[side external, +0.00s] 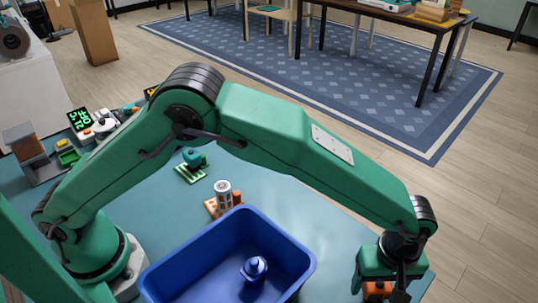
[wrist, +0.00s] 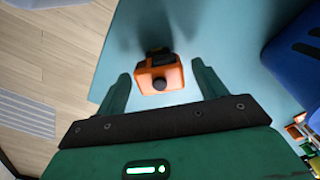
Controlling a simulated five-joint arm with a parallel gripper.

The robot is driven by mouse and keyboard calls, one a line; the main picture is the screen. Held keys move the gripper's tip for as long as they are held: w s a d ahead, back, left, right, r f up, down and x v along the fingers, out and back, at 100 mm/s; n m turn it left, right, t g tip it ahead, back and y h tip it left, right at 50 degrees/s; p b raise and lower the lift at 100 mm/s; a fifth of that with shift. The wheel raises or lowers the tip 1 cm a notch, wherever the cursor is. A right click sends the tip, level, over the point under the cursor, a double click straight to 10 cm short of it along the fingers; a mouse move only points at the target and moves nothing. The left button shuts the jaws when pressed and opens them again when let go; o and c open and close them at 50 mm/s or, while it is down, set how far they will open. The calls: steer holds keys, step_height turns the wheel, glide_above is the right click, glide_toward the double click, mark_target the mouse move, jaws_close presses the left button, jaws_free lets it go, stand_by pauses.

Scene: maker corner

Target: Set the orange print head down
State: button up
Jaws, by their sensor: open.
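The orange print head (wrist: 158,78), with a dark round knob and a black part behind it, sits between the two fingers of my gripper (wrist: 163,86) in the wrist view. The fingers are open, with a gap on each side of it. In the side view my gripper (side external: 388,285) is low at the table's right end. The orange print head (side external: 376,290) shows there partly, cut by fingers and the lower frame edge. It appears to rest on the table, though its underside is hidden.
A blue bin (side external: 180,262) holding a blue object (side external: 254,268) stands left of my gripper. Behind it are an orange-based part with a grey cylinder (side external: 223,194) and a green part (side external: 192,166). The table edge is close to my gripper.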

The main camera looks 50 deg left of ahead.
step_height(320, 180, up, 12)
stand_by(0.6)
stand_by(0.5)
steer(key=a+r+m+t, duration=0.1)
steer(key=a+r, duration=0.3)
steer(key=a, duration=0.4)
steer(key=a+r+m+t+h, duration=0.1)
steer(key=a+r+m, duration=0.1)
steer(key=a+r, duration=0.35)
steer(key=a+r+m, duration=0.1)
steer(key=a+r, duration=0.1)
steer(key=a, duration=0.8)
steer(key=s+a+f+m+t+y, duration=0.1)
steer(key=s+a+m, duration=0.4)
steer(key=s+a, duration=0.9)
steer(key=a+f+t, duration=0.1)
steer(key=a+t, duration=0.1)
steer(key=a, duration=0.2)
steer(key=shift+s+a+t, duration=0.25)
steer(key=shift+s+t, duration=0.05)
